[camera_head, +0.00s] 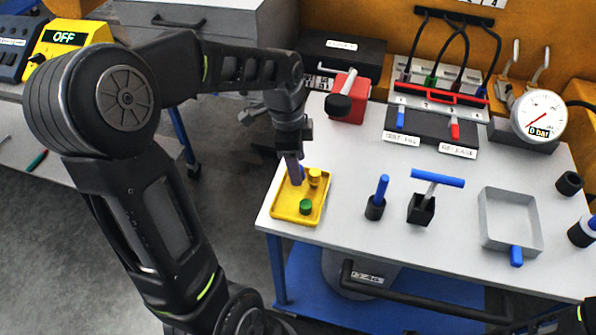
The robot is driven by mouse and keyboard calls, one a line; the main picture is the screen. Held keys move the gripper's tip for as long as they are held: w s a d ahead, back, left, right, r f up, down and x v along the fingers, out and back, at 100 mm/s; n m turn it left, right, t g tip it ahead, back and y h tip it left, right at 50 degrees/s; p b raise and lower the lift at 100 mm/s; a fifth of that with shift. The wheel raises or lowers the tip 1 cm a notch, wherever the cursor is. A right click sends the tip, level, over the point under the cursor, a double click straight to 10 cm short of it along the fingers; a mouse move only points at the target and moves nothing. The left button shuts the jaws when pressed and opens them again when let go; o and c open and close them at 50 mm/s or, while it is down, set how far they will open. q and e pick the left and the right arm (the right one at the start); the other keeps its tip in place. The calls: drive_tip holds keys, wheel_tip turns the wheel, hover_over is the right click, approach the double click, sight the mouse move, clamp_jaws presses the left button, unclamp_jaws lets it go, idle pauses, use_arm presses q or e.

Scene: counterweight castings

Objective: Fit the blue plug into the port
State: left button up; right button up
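A yellow tray (283,207) sits at the near left corner of the white table. My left gripper (295,177) points down into the tray from above. Whether its fingers are closed on the blue plug cannot be seen. I cannot tell which opening is the port.
A red box (347,104) with a black knob stands behind the tray. A panel with blue and red levers (432,125) and a pressure gauge (541,115) stand at the back. A blue-handled tool (437,180), a blue-topped holder (376,202) and a grey tray (483,222) stand to the right.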

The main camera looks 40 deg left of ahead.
use_arm(q)
wheel_tip(320, 180, down, 2)
drive_tip(key=shift+d, duration=0.1)
drive_tip(key=shift+c, duration=0.6)
clamp_jaws()
idle(0.4)
